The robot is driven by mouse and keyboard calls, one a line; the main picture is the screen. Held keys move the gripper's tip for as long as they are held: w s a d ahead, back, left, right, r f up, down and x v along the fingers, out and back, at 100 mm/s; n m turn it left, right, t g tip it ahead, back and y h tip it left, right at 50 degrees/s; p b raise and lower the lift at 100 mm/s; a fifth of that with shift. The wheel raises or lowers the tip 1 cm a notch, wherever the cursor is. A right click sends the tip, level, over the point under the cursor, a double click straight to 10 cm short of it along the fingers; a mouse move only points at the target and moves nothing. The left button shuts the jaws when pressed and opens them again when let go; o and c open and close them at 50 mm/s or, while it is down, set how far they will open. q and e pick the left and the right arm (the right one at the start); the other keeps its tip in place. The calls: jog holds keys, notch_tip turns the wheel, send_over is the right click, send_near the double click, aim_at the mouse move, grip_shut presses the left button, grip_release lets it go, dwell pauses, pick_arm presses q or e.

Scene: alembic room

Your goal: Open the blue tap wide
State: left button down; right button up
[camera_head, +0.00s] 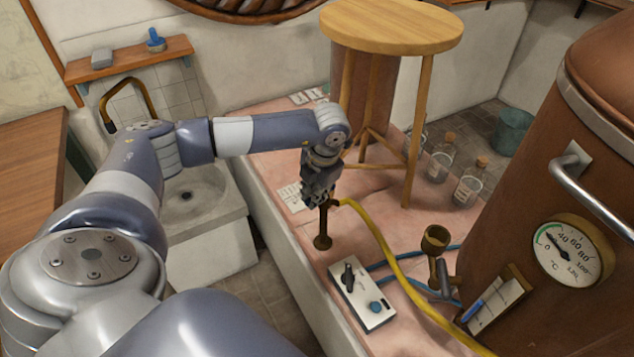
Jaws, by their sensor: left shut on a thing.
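My left gripper (318,195) points down over the pink-topped bench and is shut at the top of a thin dark brass standpipe (322,226). The standpipe stands upright on a round foot. A yellow hose (384,243) runs from beside the gripper to the right and forward. No blue tap handle shows clearly; the gripper hides the top of the standpipe, so whatever it grips there is mostly covered. My right gripper is not in view.
A white control box (362,292) with a black knob and blue button stands close in front. A wooden stool (392,28) rises behind the gripper. The copper boiler (540,190) with a gauge (567,251) fills the right. Corked bottles (469,184) stand behind. A sink (190,198) lies left.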

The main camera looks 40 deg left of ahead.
pick_arm(q)
jog(key=shift+a+m, duration=0.2)
jog(key=shift+m, duration=0.2)
dwell(0.3)
jog(key=c, duration=1.6)
grip_release()
jog(key=shift+o, duration=0.2)
notch_tip(320, 180, up, 12)
jog(key=d, duration=0.2)
jog(key=shift+s+d, duration=0.15)
jog(key=shift+s, duration=0.15)
jog(key=shift+f, duration=0.15)
